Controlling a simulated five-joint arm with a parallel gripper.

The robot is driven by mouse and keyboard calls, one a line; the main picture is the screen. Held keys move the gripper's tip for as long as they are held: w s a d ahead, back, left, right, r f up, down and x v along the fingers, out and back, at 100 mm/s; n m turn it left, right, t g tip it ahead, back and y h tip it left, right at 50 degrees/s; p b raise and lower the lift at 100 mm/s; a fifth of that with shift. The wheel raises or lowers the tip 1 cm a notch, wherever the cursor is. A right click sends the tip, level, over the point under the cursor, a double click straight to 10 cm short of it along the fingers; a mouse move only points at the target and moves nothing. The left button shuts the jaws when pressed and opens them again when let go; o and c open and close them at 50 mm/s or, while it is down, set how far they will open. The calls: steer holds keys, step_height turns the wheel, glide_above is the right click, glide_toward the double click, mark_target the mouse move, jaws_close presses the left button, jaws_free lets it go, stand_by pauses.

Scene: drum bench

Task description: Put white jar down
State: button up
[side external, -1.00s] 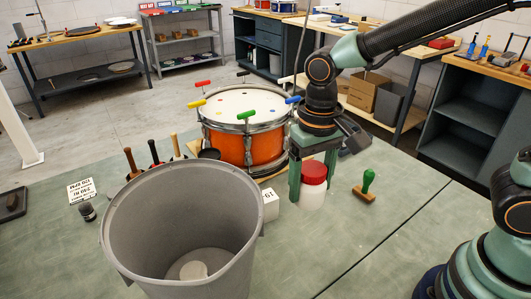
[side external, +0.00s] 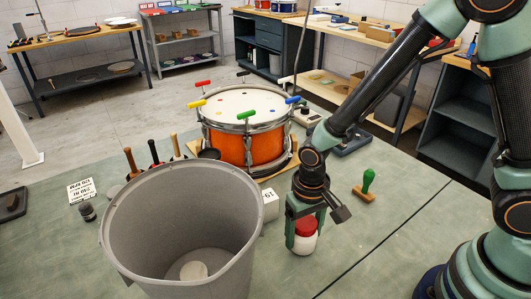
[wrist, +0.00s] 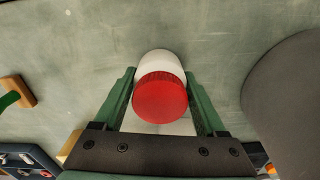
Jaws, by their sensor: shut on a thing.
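The white jar (side external: 303,243) with a red lid (side external: 306,226) is upright between the two green fingers of my gripper (side external: 305,240). My gripper is shut on the jar and points down, in front of the drum and right of the grey bin. In the wrist view, the red lid (wrist: 160,97) faces the camera, with the white jar body (wrist: 160,63) beyond it between the fingers. The jar's base is at or just above the green bench top (side external: 375,235); I cannot tell whether it touches.
A large grey bin (side external: 245,225) stands close on the left. The orange drum (side external: 250,147) is behind. The bench front right of the jar is clear.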

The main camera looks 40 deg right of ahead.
steer(key=shift+f, duration=0.15)
steer(key=o, duration=1.5)
step_height(320, 180, up, 11)
steer(key=shift+r, duration=0.2)
steer(key=shift+d+r, duration=0.1)
steer(key=shift+r, duration=0.45)
steer(key=shift+s+d+r+n+t, duration=0.3)
steer(key=shift+d+r+t, duration=0.65)
steer(key=shift+d+r, duration=1.05)
steer(key=shift+s+d+r+n+t, duration=0.35)
steer(key=shift+d+r+t, duration=0.55)
steer(key=shift+d+r, duration=1.05)
steer(key=shift+s+d+r+n+t, duration=0.3)
steer(key=shift+d+r+t, duration=0.65)
steer(key=shift+d+r, duration=1.05)
steer(key=shift+d+f, duration=0.45)
